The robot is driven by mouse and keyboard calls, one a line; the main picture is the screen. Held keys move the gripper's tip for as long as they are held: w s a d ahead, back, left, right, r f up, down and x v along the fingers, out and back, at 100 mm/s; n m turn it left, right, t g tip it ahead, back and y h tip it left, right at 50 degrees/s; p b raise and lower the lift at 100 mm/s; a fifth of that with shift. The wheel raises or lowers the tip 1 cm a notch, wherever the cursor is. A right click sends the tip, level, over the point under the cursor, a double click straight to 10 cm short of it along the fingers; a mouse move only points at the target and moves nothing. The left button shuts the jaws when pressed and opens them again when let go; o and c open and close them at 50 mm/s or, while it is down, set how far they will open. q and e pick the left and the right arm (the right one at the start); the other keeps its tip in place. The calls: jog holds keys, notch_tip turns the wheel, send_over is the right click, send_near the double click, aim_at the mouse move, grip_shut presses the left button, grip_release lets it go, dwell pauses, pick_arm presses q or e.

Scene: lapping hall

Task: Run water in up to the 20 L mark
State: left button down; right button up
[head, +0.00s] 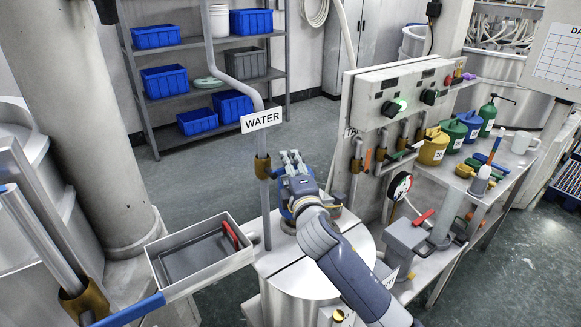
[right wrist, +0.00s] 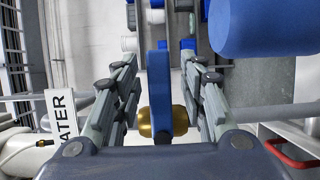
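A white WATER sign (head: 262,120) hangs on a grey pipe with a brass valve body (head: 262,168). My right gripper (head: 291,158) is just right of this valve, above a round steel top (head: 325,272). In the right wrist view a blue valve lever (right wrist: 162,85) with a brass body (right wrist: 163,121) lies between the spread fingers, with gaps on both sides. The gripper is open. My arm and hand cover part of the steel top and what stands on it. I cannot make out a 20 L mark. My left gripper is not in view.
A shallow grey tray (head: 190,278) with a red handle stands at the left. A control panel (head: 405,92), a dial gauge (head: 398,186) and several coloured cans, including a yellow one (head: 433,150), are on the right. A shelf with blue bins (head: 165,82) stands behind.

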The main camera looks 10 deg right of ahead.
grip_shut()
jog(key=shift+a+r+n+t+b, duration=0.1)
jog(key=shift+r+n+t+b, duration=0.45)
jog(key=shift+n, duration=1.05)
jog(key=shift+r, duration=0.15)
grip_release()
jog(key=s+f, duration=0.1)
jog(key=s, duration=1.1)
jog(key=shift+f, duration=0.1)
